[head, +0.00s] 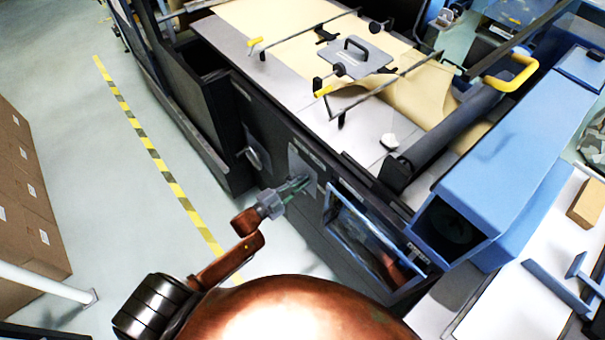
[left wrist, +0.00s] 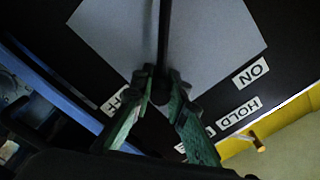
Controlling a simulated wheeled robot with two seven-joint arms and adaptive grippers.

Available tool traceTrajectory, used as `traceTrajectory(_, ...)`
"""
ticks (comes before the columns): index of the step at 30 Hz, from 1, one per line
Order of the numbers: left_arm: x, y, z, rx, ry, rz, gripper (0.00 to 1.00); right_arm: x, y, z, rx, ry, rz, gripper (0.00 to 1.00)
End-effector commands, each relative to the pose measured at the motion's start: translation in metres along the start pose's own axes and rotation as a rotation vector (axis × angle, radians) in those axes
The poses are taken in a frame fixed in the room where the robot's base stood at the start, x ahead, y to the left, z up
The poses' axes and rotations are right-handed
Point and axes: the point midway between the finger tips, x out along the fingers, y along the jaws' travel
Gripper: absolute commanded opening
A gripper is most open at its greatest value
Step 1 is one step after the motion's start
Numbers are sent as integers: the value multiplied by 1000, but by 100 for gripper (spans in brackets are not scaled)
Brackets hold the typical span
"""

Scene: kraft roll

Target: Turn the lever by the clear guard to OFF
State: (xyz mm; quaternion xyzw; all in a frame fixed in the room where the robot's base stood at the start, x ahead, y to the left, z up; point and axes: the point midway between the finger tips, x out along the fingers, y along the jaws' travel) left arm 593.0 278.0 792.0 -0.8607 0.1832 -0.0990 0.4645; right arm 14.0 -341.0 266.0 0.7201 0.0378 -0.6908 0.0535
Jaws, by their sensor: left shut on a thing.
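In the head view my left gripper (head: 291,189) is at the grey plate (head: 303,170) on the machine's dark front, left of the framed clear guard (head: 362,236). In the left wrist view its green fingers (left wrist: 161,88) are shut on the end of the black lever (left wrist: 163,35), which runs down over the grey plate (left wrist: 215,40). An OFF label (left wrist: 118,101) is partly hidden left of the fingers. The ON label (left wrist: 250,73) and HOLD label (left wrist: 239,112) are to the right. Another label is mostly covered. My right gripper is out of view.
A dark handle (head: 254,157) sticks out left of the plate. A blue machine housing (head: 510,165) stands to the right. Kraft paper (head: 290,25) lies on the table above. The floor left of the machine is clear, with a yellow-black stripe (head: 150,150) and boxes (head: 25,200) beyond.

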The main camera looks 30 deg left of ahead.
Motion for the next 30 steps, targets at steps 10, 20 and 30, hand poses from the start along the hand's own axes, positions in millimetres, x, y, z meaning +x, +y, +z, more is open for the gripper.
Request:
traceTrajectory(10, 1, 41, -1, 273, 1, 3, 0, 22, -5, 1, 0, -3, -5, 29)
traceTrajectory(20, 1, 56, 0, 413, 3, 2, 0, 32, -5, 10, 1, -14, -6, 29)
traceTrajectory(30, 1, 60, 1, 446, 3, 3, 0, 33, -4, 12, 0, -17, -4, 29)
